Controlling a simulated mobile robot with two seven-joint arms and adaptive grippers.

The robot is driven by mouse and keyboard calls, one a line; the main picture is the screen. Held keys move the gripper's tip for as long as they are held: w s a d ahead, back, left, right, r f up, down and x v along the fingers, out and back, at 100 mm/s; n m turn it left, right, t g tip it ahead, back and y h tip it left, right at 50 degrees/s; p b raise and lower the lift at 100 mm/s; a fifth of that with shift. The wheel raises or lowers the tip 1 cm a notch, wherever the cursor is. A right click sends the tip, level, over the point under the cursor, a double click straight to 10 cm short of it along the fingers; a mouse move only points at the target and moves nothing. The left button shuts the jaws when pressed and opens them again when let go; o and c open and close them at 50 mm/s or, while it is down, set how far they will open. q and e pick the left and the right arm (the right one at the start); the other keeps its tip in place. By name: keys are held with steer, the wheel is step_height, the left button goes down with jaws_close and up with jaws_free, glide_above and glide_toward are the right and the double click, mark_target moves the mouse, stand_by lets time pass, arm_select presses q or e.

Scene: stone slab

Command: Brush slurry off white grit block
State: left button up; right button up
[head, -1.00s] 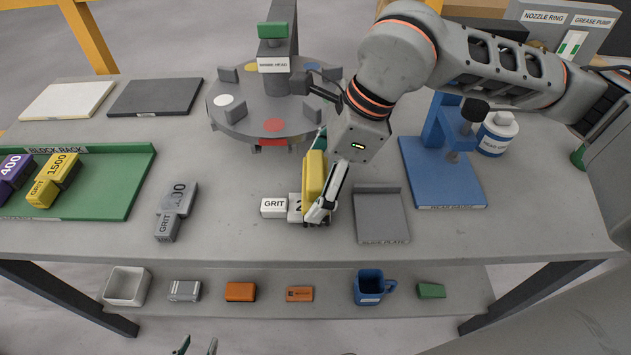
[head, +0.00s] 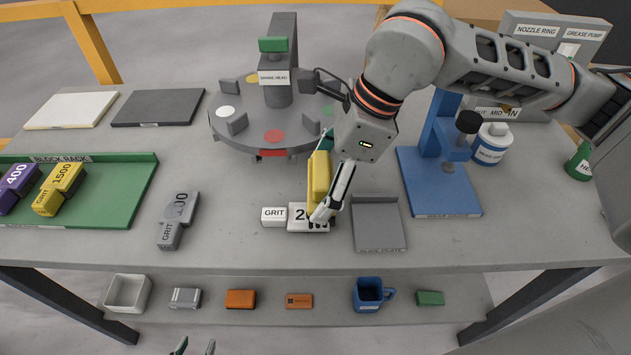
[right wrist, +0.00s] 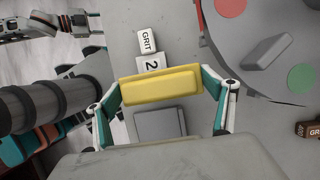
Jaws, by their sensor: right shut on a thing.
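The white grit block (head: 274,216) lies on the slab, its "GRIT" end to the left and a "2" showing on its wider part. Dark marks show at its lower right. My right gripper (head: 327,206) is shut on a yellow brush (head: 319,178), held over the block's right end and hiding part of its label. Whether the brush touches the block I cannot tell. In the right wrist view the yellow brush (right wrist: 160,86) spans between the fingers, with the white block (right wrist: 148,42) beyond it. My left gripper (head: 195,347) is at the bottom edge, its fingertips apart and empty.
A grey plate (head: 378,238) lies just right of the block, a blue stand (head: 435,190) beyond it. A round turntable (head: 235,140) stands behind. A grey grit block (head: 178,222) lies to the left, near a green block rack (head: 110,205). A lower shelf (head: 210,312) holds small items.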

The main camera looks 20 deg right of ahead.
arm_select(q)
steer(key=shift+t, duration=0.4)
steer(key=r+p, duration=0.1)
steer(key=w+r+p, duration=0.1)
steer(key=r, duration=0.1)
steer(key=r+p, duration=0.1)
steer(key=shift+w+r, duration=0.3)
steer(key=shift+r, duration=0.05)
arm_select(e)
steer(key=s+d+r, duration=0.2)
steer(key=d+r, duration=0.4)
steer(key=d, duration=0.1)
steer(key=shift+d, duration=0.3)
steer(key=shift+s, duration=0.1)
